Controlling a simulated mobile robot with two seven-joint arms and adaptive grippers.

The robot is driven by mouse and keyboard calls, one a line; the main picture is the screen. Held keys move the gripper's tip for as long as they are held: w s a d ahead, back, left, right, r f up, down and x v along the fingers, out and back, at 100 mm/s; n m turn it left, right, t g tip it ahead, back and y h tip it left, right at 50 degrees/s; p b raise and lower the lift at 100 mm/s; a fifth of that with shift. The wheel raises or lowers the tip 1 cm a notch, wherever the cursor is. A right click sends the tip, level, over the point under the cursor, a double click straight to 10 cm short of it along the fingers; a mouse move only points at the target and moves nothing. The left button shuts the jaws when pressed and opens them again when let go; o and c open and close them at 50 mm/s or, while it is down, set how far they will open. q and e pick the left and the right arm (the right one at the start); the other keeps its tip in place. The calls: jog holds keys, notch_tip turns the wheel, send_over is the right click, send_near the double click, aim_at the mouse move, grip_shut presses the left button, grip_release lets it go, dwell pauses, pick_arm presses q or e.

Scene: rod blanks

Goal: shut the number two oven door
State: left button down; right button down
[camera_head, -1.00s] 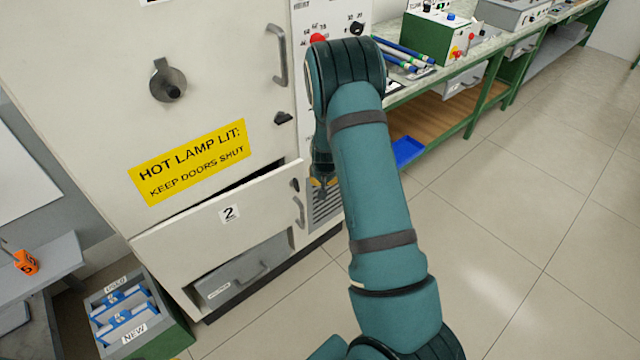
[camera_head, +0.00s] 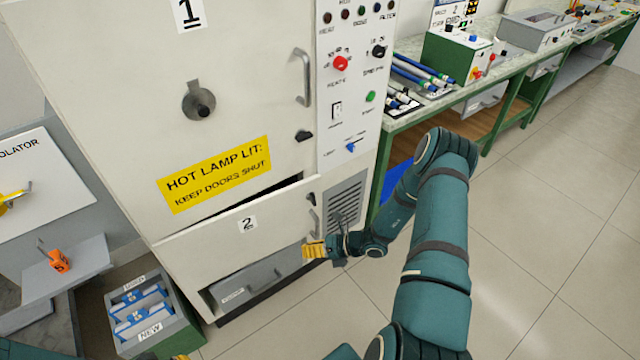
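The number two oven door (camera_head: 200,248) is the lower white door, marked with a 2. It stands ajar, with a dark gap along its top and a grey drawer front showing below it. Its handle (camera_head: 315,221) is at its right end. My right gripper (camera_head: 313,250) has its yellow fingertips at the door's lower right corner, just below the handle. I cannot tell whether they touch the door or how far apart they are. Only a yellow tip of what seems my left gripper (camera_head: 180,357) shows at the bottom edge.
The number one door (camera_head: 120,110) above is shut. A control panel (camera_head: 350,100) is right of it. A green bin (camera_head: 185,335) with used and new slots stands at lower left. A workbench (camera_head: 430,110) runs along the right, with open floor in front.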

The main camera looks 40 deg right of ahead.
jog(key=w+d+r+m+t+h, duration=0.2)
jog(key=d+r+m+t+h, duration=0.15)
jog(key=d+m+t, duration=0.45)
jog(key=m+h+p, duration=0.1)
jog(key=m+h, duration=0.7)
jog(key=m, duration=0.4)
send_near(317, 184)
jog(key=w, duration=0.2)
jog(key=w+b, duration=0.1)
jog(key=w, duration=0.2)
jog(key=w+d, duration=0.1)
jog(key=w, duration=0.2)
jog(key=shift+w+f+b, duration=0.1)
jog(key=shift+b, duration=0.3)
